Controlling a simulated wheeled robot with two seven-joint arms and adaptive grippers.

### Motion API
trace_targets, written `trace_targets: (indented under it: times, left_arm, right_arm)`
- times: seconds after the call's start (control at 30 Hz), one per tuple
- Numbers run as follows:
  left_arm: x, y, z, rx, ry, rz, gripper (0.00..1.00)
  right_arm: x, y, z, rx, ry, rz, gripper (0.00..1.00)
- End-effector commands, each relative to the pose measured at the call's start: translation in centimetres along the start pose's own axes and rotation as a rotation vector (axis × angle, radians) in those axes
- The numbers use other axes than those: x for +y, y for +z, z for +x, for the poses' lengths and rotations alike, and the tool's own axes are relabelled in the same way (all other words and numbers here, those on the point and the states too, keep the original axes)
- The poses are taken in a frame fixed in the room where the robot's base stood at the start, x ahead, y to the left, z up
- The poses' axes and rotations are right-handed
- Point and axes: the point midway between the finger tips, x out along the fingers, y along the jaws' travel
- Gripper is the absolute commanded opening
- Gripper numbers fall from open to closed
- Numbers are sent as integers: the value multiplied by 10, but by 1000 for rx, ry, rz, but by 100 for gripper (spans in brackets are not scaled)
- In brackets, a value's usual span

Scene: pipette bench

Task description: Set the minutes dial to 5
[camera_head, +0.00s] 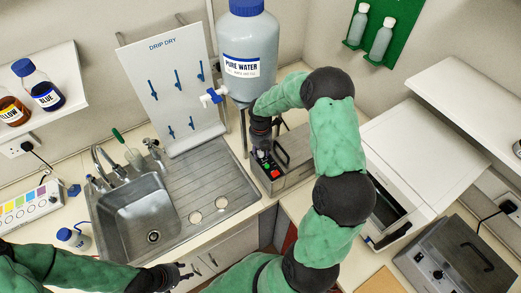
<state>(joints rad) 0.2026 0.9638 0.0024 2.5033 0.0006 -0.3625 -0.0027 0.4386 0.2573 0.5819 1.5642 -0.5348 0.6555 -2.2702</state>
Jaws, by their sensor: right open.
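A metal box-shaped device (294,158) with a dark handle on top stands on the counter right of the sink. Its near end has a dark control panel with a green button (268,164) and a red button (276,174). My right gripper (261,150) points down at the far part of this panel and is open. It covers that part, so I cannot make out the minutes dial, its setting, or whether the fingers touch it. My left gripper (186,272) is low in front of the sink counter, away from the device. Its fingers are too small to read, and nothing shows in them.
A large PURE WATER bottle (249,45) with a tap stands close behind my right gripper. The sink (143,212) and drying board (168,90) are to the left. A white-lidded unit (420,165) and a grey box with knobs (458,262) are to the right.

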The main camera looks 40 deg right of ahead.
Motion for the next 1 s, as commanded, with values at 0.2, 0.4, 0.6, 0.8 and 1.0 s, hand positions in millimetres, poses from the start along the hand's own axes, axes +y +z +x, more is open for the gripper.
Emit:
trace_targets:
  times: [0.2,0.4,0.6,0.8,1.0]
  left_arm:
    - [0,0,0,0,0,0,40]
    - [0,0,0,0,0,0,40]
    - [0,0,0,0,0,0,40]
    - [-1,0,2,0,0,0,40]
    - [-3,0,8,0,0,0,40]
  right_arm:
    - [0,0,2,0,0,1,42]
    - [0,0,2,0,0,1,8]
    - [0,0,1,0,1,2,0]
    - [0,0,2,-1,1,36,0]
    - [0,0,2,-1,1,139,0]
